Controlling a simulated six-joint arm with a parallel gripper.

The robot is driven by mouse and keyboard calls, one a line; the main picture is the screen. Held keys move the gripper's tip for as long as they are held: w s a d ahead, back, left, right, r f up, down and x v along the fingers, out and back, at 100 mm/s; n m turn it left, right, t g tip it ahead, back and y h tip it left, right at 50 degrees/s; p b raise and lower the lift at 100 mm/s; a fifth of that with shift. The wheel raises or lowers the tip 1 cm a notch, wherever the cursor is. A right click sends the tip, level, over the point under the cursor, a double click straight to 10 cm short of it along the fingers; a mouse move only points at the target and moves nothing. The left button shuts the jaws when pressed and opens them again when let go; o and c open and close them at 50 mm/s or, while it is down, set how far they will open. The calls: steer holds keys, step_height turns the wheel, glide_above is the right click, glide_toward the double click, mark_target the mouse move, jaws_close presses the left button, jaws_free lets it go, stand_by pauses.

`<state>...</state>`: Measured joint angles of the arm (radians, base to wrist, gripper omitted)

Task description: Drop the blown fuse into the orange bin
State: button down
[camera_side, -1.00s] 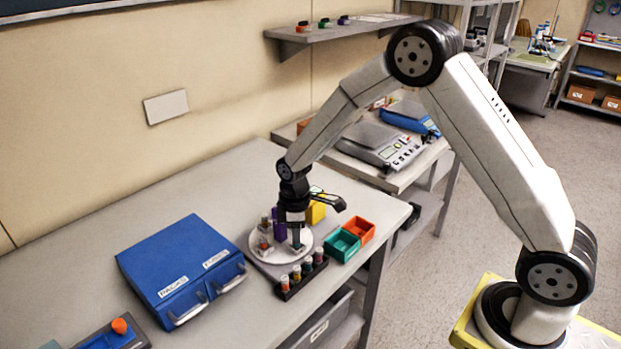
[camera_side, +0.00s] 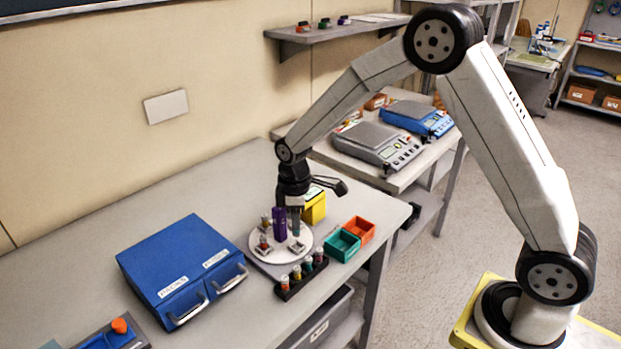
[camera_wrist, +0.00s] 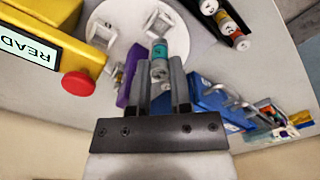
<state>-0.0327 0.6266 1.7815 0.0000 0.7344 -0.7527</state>
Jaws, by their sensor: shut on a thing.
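My gripper (camera_side: 295,208) is above the white round plate (camera_side: 262,250), shut on a grey fuse with a teal band. The fuse (camera_wrist: 159,50) shows between my two fingers (camera_wrist: 161,85) in the wrist view. In the side view it hangs upright, above a clip (camera_side: 297,246) on the plate. Whether the fuse is blown cannot be told by sight. The orange bin (camera_side: 361,224) stands to the right of the plate, its inside partly visible and apparently empty. It does not show in the wrist view.
A teal bin (camera_side: 342,246) adjoins the orange bin. A black rack (camera_side: 287,293) of several banded fuses lies in front of the plate. A purple block (camera_side: 279,224) stands on or by the plate. A yellow reader (camera_wrist: 55,45) with a red button and a blue case (camera_side: 180,262) flank it.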

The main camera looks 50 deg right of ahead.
steer(key=shift+r, duration=1.1)
steer(key=s+d, duration=0.3)
steer(key=d, duration=0.5)
steer(key=s+d, duration=0.4)
steer(key=d, duration=0.5)
steer(key=shift+d+f, duration=0.2)
steer(key=shift+f, duration=0.15)
steer(key=shift+f, duration=0.2)
steer(key=shift+f, duration=2.8)
